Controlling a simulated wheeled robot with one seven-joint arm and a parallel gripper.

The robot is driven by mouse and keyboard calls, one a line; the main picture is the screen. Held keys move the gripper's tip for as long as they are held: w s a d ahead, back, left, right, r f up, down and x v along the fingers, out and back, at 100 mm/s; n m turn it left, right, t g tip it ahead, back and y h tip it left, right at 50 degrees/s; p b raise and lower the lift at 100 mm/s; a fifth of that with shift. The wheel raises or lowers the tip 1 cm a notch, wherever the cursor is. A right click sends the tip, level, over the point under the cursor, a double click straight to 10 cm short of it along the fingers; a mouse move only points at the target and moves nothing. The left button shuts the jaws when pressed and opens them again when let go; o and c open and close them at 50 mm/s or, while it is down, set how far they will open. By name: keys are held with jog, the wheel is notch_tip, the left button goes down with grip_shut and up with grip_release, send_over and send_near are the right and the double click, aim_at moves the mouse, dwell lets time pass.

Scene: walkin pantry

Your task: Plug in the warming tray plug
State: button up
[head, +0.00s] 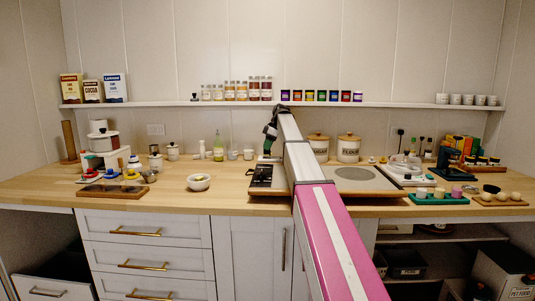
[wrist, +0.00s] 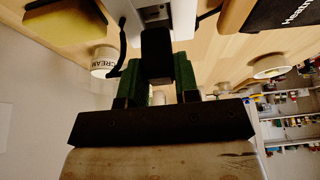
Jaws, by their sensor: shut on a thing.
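In the wrist view, my gripper (wrist: 157,80) has green fingers shut on a black plug (wrist: 156,50). A black cord (wrist: 122,40) curves just left of it. Beyond the plug is a white block with a grey panel (wrist: 155,13) that looks like a socket unit; I cannot tell whether the plug touches it. In the head view, my gripper (head: 269,140) is partly hidden by my arm, above the back of the counter. A flat tray with a grey round plate (head: 355,174) lies right of my arm; a black panel (head: 262,177) shows at its left.
A cream jar (wrist: 103,62) is left of the fingers in the wrist view. Canisters (head: 348,147), a green-liquid bottle (head: 219,149) and a white bowl (head: 198,182) stand on the counter. A shelf (head: 220,103) with jars runs above.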

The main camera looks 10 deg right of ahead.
aim_at(268, 152)
jog(key=shift+f, duration=1.85)
jog(key=shift+f, duration=0.25)
jog(key=o, duration=0.9)
jog(key=shift+f, duration=0.1)
jog(key=shift+s+f, duration=0.1)
jog(key=shift+s, duration=0.2)
jog(key=shift+r, duration=0.35)
jog(key=v, duration=1.2)
jog(key=shift+w+a+r, duration=0.1)
jog(key=shift+w+r, duration=0.05)
jog(key=shift+w, duration=0.05)
